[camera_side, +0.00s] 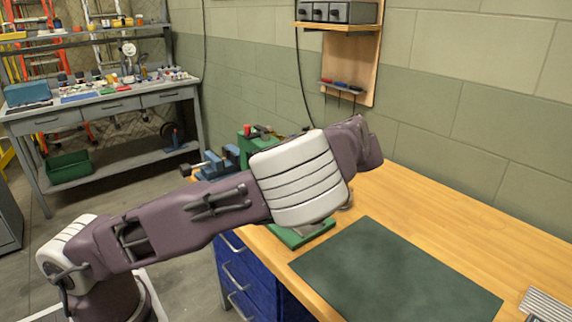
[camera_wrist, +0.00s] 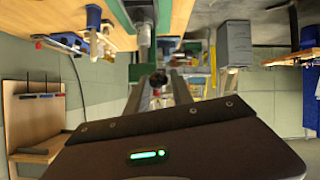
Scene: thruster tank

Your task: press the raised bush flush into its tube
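My gripper (camera_wrist: 159,76) shows in the wrist view with its two fingers apart. A small dark round knob (camera_wrist: 158,79) appears in the gap between them; I cannot tell whether the fingers touch it. A green press-like frame (camera_wrist: 165,14) with a grey metal column (camera_wrist: 144,32) is beyond the fingertips. In the side view my arm hides my gripper and most of this device. Only a green base (camera_side: 302,235) and a green upper part (camera_side: 255,143) show around the arm. I cannot make out the raised bush or its tube in either view.
A dark green mat (camera_side: 395,275) lies bare on the wooden bench (camera_side: 430,215). A tool board (camera_side: 352,55) hangs on the wall behind.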

